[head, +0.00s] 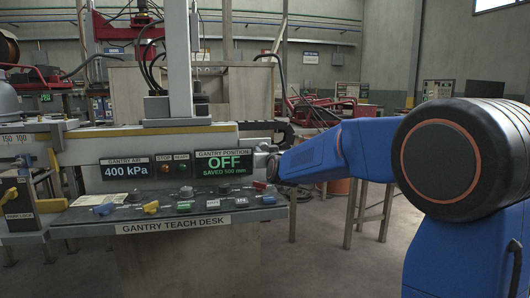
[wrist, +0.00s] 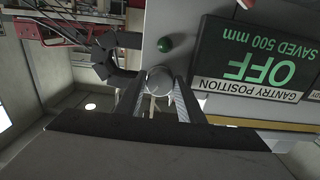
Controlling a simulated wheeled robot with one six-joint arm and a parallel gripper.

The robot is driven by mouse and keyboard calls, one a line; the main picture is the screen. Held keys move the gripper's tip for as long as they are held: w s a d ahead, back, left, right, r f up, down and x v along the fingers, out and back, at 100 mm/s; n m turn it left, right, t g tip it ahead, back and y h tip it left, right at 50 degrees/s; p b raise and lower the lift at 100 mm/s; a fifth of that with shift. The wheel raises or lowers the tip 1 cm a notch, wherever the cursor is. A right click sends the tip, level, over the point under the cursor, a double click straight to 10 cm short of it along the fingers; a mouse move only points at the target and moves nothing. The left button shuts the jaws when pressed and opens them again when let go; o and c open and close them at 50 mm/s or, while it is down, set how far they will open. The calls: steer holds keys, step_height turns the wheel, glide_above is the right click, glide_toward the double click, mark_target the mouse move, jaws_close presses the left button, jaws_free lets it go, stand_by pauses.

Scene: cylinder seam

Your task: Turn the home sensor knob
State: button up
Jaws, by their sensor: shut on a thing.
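A round grey knob (wrist: 159,79) sits between the two fingers of my gripper (wrist: 158,94) in the wrist view. The fingers are shut on it, one on each side. No label shows on the knob, so I cannot read its name or setting. In the head view my gripper (head: 271,163) is at the right end of the desk's upright panel, just right of the gantry position display (head: 224,163). That display reads OFF, SAVED 500 mm. It appears upside down in the wrist view (wrist: 257,62). In the head view the knob is hidden or too small to tell.
A pressure display (head: 125,169) reads 400 kPa. Open floor lies right of the desk.

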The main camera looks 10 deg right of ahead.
steer(key=shift+m, duration=3)
steer(key=o, duration=0.8)
steer(key=shift+s, duration=0.1)
steer(key=s, duration=1.7)
steer(key=shift+s, duration=0.15)
